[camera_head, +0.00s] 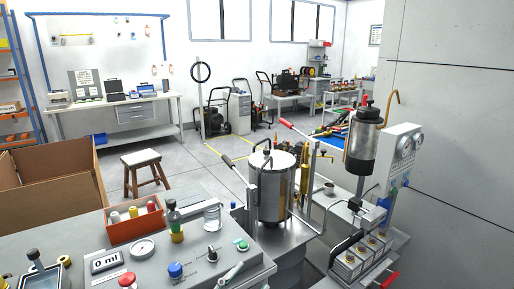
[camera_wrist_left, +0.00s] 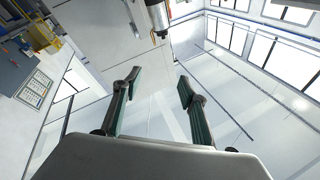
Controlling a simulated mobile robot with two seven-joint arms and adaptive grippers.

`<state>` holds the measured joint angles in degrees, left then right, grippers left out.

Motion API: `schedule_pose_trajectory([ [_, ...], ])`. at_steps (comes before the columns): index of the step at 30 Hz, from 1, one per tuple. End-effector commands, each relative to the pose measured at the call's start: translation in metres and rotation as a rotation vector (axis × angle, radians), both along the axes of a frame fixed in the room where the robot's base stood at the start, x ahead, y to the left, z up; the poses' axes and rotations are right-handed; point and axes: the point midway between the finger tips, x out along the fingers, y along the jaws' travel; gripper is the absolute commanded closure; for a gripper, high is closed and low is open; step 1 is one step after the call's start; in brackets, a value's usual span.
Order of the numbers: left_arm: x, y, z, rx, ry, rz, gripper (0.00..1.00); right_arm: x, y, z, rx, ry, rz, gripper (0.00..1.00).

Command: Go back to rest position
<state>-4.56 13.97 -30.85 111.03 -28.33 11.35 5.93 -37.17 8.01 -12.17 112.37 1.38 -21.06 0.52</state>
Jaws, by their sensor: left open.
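My left gripper (camera_wrist_left: 160,82) shows in the left wrist view. Its two dark fingers stand apart with nothing between them, so it is open and empty. Behind the fingers are pale walls and windows, tilted in the picture, and no object touches the fingers. I cannot make out either gripper clearly in the head view. My right gripper is not in view.
A grey control panel (camera_head: 215,262) fills the near left, with a red bin (camera_head: 134,229) on it. A metal tank (camera_head: 272,190) and a gauge unit (camera_head: 402,150) stand to the right. A cardboard box (camera_head: 50,180) and a stool (camera_head: 142,160) stand farther left.

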Motion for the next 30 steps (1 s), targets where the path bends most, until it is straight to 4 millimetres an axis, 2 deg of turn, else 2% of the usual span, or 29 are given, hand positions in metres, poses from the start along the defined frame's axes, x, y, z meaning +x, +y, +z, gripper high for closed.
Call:
schedule_pose_trajectory([
  [1,-0.002,0.018,-0.032,-0.004,0.097,0.06,0.57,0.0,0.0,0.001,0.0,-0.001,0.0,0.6],
  [5,-0.014,0.064,-0.109,0.006,0.327,0.196,0.57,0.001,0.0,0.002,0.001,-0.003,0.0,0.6],
  [9,-0.05,0.109,-0.187,0.032,0.56,0.313,0.57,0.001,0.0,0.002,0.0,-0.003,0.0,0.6],
  [12,-0.083,0.136,-0.235,0.052,0.708,0.378,0.57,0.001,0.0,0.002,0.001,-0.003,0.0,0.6],
  [15,-0.115,0.156,-0.27,0.073,0.825,0.423,0.57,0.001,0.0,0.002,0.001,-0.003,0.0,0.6],
  [18,-0.139,0.169,-0.292,0.085,0.906,0.451,0.57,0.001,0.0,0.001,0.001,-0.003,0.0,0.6],
  [21,-0.153,0.177,-0.303,0.093,0.949,0.466,0.57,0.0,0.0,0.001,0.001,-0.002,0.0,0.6],
  [30,-0.157,0.179,-0.307,0.097,0.962,0.47,0.57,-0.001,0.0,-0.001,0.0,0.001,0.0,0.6],
])
